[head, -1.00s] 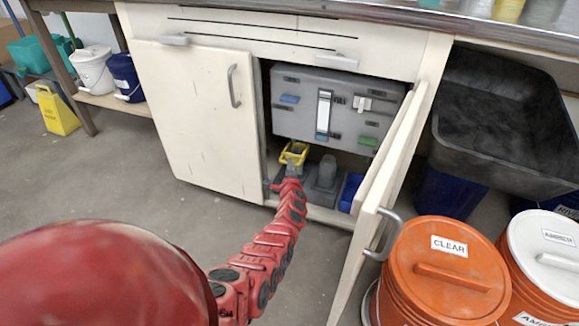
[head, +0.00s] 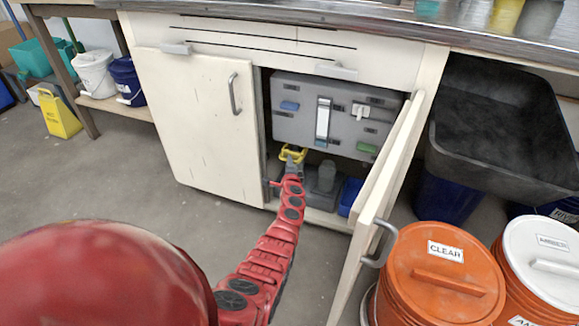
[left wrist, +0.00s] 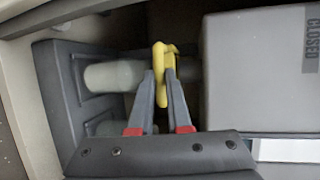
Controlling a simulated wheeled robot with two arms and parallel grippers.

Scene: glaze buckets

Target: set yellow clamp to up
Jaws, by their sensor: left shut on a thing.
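The yellow clamp (head: 293,153) sits just below the grey panel box (head: 300,118) inside the open cabinet. It also shows in the left wrist view (left wrist: 160,58) as a yellow loop beside pale cylindrical parts. My left gripper (head: 292,168) reaches into the cabinet, and its fingers (left wrist: 163,85) are shut on the yellow clamp. My fingers hide part of the clamp in the head view. My right gripper is not in view.
The open cabinet door (head: 385,180) stands to the right of my arm. A blue bin (head: 350,196) and a grey fitting (head: 325,175) sit on the cabinet floor.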

